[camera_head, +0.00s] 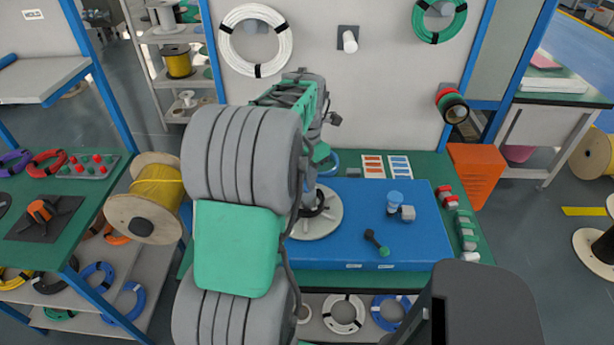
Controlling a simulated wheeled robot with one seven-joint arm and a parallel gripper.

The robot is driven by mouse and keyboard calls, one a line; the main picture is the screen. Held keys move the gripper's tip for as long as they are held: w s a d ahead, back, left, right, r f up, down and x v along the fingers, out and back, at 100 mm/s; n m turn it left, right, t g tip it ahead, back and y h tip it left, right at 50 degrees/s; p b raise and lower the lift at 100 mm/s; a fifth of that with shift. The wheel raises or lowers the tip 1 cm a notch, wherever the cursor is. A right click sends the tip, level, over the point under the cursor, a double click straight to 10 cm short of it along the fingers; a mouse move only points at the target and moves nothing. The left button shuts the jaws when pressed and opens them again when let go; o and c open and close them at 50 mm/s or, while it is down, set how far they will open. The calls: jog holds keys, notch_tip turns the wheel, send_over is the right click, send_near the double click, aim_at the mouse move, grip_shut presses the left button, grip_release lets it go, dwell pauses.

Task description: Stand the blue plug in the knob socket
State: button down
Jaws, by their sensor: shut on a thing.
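A blue-capped piece, seemingly the blue plug (394,198), is upright on the blue mat (425,240), right of centre. A small grey block (407,213) touches or nearly touches it; I cannot tell whether this is the knob socket. A dark stick with a green end (376,242) lies nearer on the mat. My arm reaches over the table, and its far end, with my gripper (313,202), points down over a pale round disc (330,222), left of the blue-capped piece and apart from it. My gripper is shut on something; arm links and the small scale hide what.
Red, grey and green pieces (460,220) line the table's right edge. Two cards (385,166) lie at the back by the wall. An orange bin (476,170) stands right, a yellow spool (147,200) left. The mat's right front part is clear.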

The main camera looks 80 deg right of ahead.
jog(key=shift+f, duration=0.1)
jog(key=c, duration=1.2)
grip_release()
jog(key=shift+c, duration=0.2)
notch_tip(320, 180, up, 8)
jog(key=p, duration=0.6)
